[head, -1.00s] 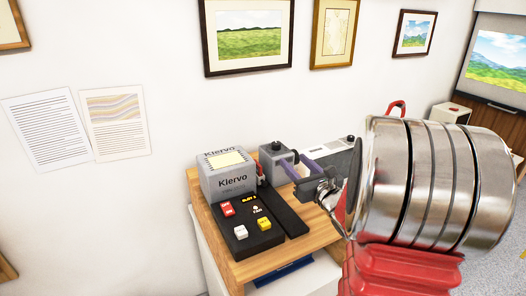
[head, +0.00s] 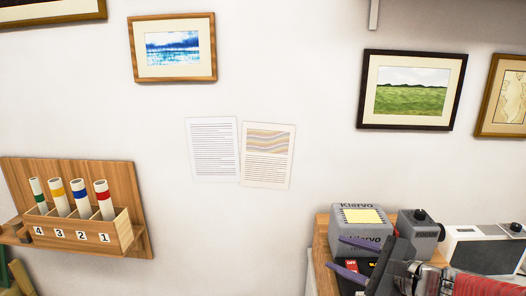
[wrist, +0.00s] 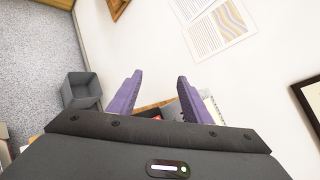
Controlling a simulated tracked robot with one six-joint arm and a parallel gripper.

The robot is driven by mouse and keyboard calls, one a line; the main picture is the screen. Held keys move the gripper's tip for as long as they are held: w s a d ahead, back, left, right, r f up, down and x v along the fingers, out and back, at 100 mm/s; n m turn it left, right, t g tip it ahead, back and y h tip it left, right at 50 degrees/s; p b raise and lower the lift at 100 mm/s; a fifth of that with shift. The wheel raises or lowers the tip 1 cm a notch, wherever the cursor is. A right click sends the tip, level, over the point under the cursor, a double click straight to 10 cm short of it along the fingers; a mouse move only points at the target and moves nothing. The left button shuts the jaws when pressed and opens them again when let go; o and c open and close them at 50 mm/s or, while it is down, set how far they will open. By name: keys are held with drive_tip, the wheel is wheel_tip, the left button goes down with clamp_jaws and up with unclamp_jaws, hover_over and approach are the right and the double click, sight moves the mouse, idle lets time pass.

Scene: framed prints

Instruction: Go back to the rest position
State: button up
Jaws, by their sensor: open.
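My gripper (head: 358,257) is at the lower right of the head view, in front of the grey Klervo machine (head: 361,222) on the wooden stand. Its two purple fingers are spread apart with nothing between them. In the wrist view my gripper (wrist: 153,98) is also open and empty, with the fingers pointing toward the wall and part of the stand showing behind them. My arm, red and metallic, covers part of the machine's control panel (head: 352,265); a red button shows there.
A wooden wall rack (head: 80,237) holds several numbered tubes at the left. Framed prints, such as the green landscape (head: 411,90), and two paper sheets (head: 240,152) are on the wall. A grey bin (wrist: 82,90) stands on the floor. A white device (head: 485,248) is at the right.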

drive_tip(key=s+a+f+n+g+h, duration=0.1)
drive_tip(key=s+a+f+n+g, duration=0.15)
drive_tip(key=s+a+n, duration=0.3)
drive_tip(key=s+a+f+n+g+h, duration=0.1)
drive_tip(key=s+a+n+g, duration=0.3)
drive_tip(key=s+n, duration=0.25)
drive_tip(key=s+d+n+h, duration=0.6)
drive_tip(key=s+n, duration=0.1)
drive_tip(key=n, duration=0.2)
drive_tip(key=shift+s+d+r, duration=0.15)
drive_tip(key=shift+s+r, duration=0.1)
drive_tip(key=shift+c, duration=0.3)
